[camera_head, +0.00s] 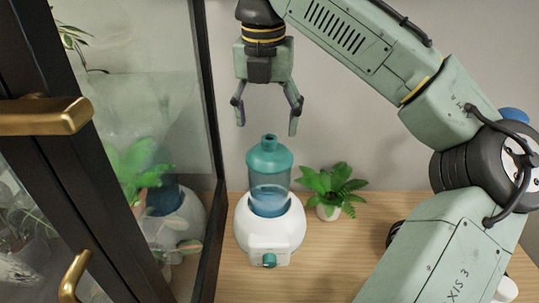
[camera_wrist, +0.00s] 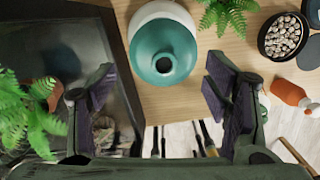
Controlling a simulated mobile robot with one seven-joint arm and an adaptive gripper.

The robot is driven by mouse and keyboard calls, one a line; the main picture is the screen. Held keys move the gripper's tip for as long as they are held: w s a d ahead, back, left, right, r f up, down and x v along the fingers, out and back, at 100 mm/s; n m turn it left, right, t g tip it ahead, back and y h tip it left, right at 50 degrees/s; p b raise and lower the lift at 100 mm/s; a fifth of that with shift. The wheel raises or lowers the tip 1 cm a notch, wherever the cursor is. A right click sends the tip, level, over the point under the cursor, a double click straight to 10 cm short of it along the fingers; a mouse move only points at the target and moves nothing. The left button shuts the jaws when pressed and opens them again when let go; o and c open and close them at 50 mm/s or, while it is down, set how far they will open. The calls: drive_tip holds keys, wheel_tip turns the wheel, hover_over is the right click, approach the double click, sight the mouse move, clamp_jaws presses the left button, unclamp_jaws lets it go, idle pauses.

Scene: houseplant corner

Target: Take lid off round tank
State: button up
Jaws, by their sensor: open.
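The round tank (camera_head: 270,198) is clear with blue water low in it, and it sits in a rounded white base (camera_head: 262,232) with a small tap at the front. A teal lid (camera_head: 269,157) with a small knob covers its top. In the wrist view the lid (camera_wrist: 163,52) shows from above, near the top centre, with the white base partly hidden beneath it. My gripper (camera_head: 268,128) points down above the lid, open and empty, with a gap between its fingertips and the lid. In the wrist view its fingers (camera_wrist: 160,90) stand apart at left and right.
A small fern in a white pot (camera_head: 328,196) stands close right of the tank. A dark-framed glass cabinet (camera_head: 214,150) with brass handles is close at left. A bowl of pebbles (camera_wrist: 283,36) and an orange bottle (camera_wrist: 290,93) lie at right. Wooden tabletop (camera_head: 335,255) is bare in front.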

sight(270, 138)
drive_tip(key=f, duration=0.3)
drive_tip(key=f+p, duration=0.1)
drive_tip(key=shift+d+f, duration=0.2)
drive_tip(key=shift+d, duration=0.1)
drive_tip(key=shift+a+f, duration=0.1)
drive_tip(key=shift+f, duration=0.3)
drive_tip(key=c, duration=1.3)
